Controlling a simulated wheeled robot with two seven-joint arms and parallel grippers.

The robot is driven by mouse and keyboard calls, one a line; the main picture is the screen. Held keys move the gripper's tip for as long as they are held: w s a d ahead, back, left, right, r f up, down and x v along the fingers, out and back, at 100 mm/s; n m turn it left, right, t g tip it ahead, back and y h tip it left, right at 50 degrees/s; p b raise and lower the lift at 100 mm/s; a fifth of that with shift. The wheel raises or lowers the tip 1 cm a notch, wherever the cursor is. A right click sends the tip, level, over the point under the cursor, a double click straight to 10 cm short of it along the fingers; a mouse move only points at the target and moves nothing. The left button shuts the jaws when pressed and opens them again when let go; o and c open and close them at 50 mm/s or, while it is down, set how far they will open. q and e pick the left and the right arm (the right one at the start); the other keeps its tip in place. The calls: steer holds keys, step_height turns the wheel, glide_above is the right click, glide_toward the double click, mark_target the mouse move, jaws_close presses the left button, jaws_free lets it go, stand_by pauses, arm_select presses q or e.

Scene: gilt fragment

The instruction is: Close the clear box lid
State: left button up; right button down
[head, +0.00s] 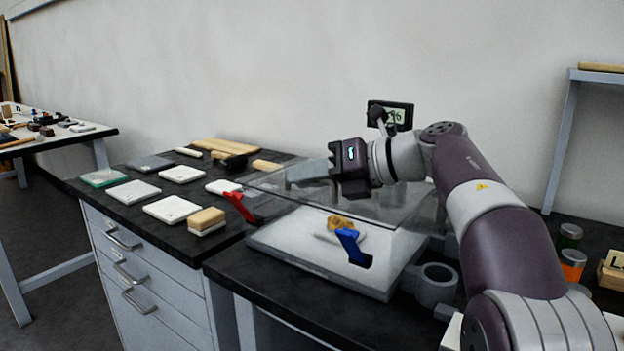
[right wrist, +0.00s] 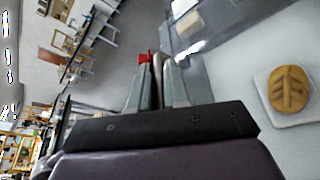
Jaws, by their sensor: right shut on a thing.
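The clear box (head: 318,282) has a pale base on the dark bench. Its transparent lid (head: 400,205) is raised above the base. A gold-brown fragment (head: 341,222) lies on a white pad inside; it also shows at the right of the right wrist view (right wrist: 289,90). My left gripper is out of view.
White tiles (head: 172,209) and a wooden block (head: 207,218) lie on the bench at the left. A grey ring holder (head: 437,285) stands right of the box, with small jars (head: 571,265) farther right.

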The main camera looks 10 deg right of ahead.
steer(key=shift+f, duration=0.55)
steer(key=c, duration=1.5)
jaws_free()
steer(key=shift+o, duration=0.2)
steer(key=p+v, duration=0.2)
steer(key=v, duration=1)
steer(key=shift+s+r+p, duration=0.15)
steer(key=shift+r+p, duration=0.05)
steer(key=shift+p, duration=0.1)
steer(key=shift+s+d, duration=0.2)
